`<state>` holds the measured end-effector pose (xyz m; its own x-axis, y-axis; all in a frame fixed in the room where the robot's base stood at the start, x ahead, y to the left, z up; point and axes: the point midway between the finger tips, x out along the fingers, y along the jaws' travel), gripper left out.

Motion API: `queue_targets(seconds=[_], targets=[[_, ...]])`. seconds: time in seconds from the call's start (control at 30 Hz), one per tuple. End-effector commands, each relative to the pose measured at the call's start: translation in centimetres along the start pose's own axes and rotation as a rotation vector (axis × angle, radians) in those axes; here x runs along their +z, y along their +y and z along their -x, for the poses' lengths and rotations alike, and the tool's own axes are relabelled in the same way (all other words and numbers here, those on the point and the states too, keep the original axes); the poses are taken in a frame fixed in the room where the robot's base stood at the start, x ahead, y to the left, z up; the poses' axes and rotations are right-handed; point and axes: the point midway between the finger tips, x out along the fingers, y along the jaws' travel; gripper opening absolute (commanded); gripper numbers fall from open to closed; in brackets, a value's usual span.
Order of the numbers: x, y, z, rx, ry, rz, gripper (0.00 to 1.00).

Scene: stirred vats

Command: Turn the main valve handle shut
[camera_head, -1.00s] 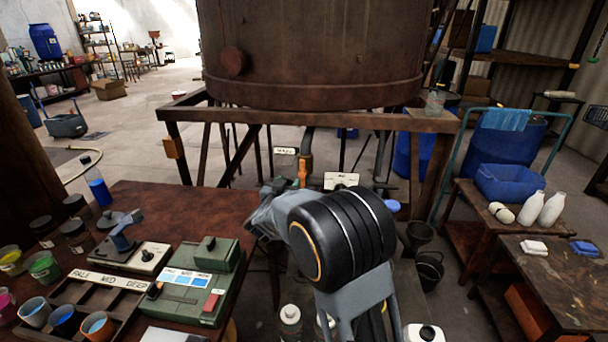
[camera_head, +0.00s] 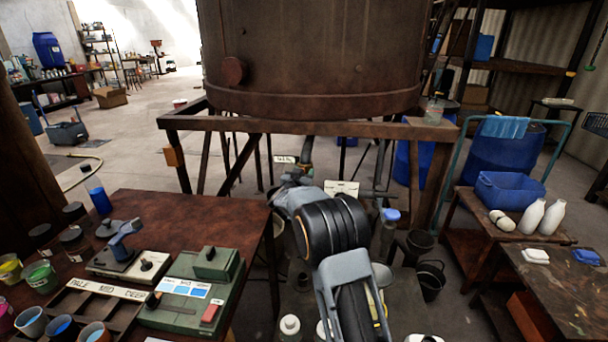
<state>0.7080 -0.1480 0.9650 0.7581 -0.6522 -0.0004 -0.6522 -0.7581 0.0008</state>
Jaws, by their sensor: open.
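The main valve sits on the pipe (camera_head: 307,146) under the big rusty vat (camera_head: 310,60), beside a small white label (camera_head: 284,159). Its orange handle is now hidden behind my arm, apart from what may be a sliver at the valve body. My gripper (camera_head: 297,179) is at the far end of my arm, in front of the valve and close to it. It is open, but its fingers are small and mostly hidden by my wrist. I cannot tell whether they touch or surround the handle.
A rusty frame beam (camera_head: 350,128) crosses above the valve. A brown table (camera_head: 190,212) with a green control box (camera_head: 190,290) and cups stands at left. A second white card (camera_head: 342,188) stands right of the valve. Black buckets (camera_head: 430,278) and bottles stand on the floor at right.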

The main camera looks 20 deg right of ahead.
Motion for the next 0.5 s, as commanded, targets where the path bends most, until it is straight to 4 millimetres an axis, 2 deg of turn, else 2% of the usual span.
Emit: queue_targets(seconds=[0.37, 0.5], targets=[[-0.02, 0.00, -0.37, 0.000, 0.000, 0.000, 0.45], [-0.02, 0.00, -0.36, 0.000, 0.000, -0.001, 0.32]])
